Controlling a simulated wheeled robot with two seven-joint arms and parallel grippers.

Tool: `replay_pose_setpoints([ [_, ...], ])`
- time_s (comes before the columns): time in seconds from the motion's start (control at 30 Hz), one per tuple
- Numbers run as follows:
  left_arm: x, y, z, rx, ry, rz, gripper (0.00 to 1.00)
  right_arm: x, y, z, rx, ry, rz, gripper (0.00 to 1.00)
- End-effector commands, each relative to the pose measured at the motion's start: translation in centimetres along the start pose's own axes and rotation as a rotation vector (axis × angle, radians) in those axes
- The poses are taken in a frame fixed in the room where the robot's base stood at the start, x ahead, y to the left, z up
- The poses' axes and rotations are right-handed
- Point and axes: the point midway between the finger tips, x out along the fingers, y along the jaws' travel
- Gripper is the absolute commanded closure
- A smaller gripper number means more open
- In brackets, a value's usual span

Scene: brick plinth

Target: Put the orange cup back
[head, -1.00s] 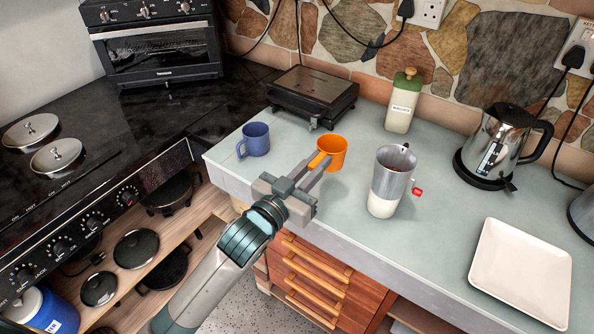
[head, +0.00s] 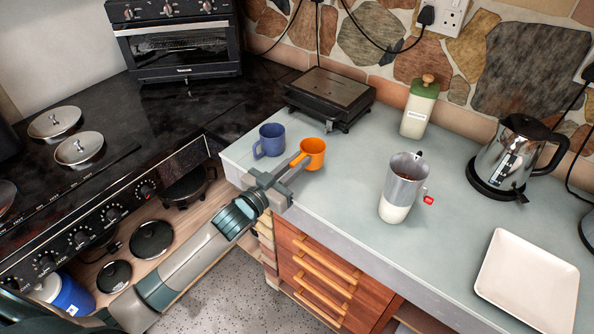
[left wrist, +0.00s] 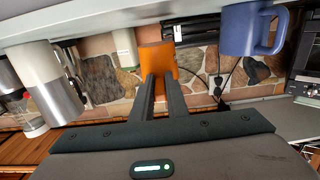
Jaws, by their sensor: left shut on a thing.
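The orange cup (head: 313,153) is near the left end of the grey-green counter, just right of a blue mug (head: 270,141). My left gripper (head: 296,163) reaches in from the left, with its fingers shut on the near side of the cup. In the left wrist view the orange cup (left wrist: 157,59) sits between the fingertips (left wrist: 160,78), and the blue mug (left wrist: 250,30) is beside it, apart. The cup looks upright; I cannot tell whether it touches the counter. My right gripper is not in view.
Behind are a black flat appliance (head: 330,95) and a green-topped bottle (head: 419,106). A kettle (head: 512,155) and square white plate (head: 528,280) are further right. The stove (head: 100,190) borders the counter's left.

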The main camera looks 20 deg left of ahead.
Motion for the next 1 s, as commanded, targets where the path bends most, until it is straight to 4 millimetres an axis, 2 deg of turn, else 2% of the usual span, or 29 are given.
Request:
replay_pose_setpoints([
  [0.37,0.0,-0.2,0.2,0.000,0.001,0.000,1.00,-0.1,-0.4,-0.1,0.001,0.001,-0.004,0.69],
  [0.73,0.0,-0.2,3.7,-0.001,-0.002,-0.001,1.00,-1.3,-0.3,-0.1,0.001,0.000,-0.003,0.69],
  [1.0,0.0,-0.2,4.2,0.001,0.000,0.000,1.00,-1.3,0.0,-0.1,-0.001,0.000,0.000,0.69],
])
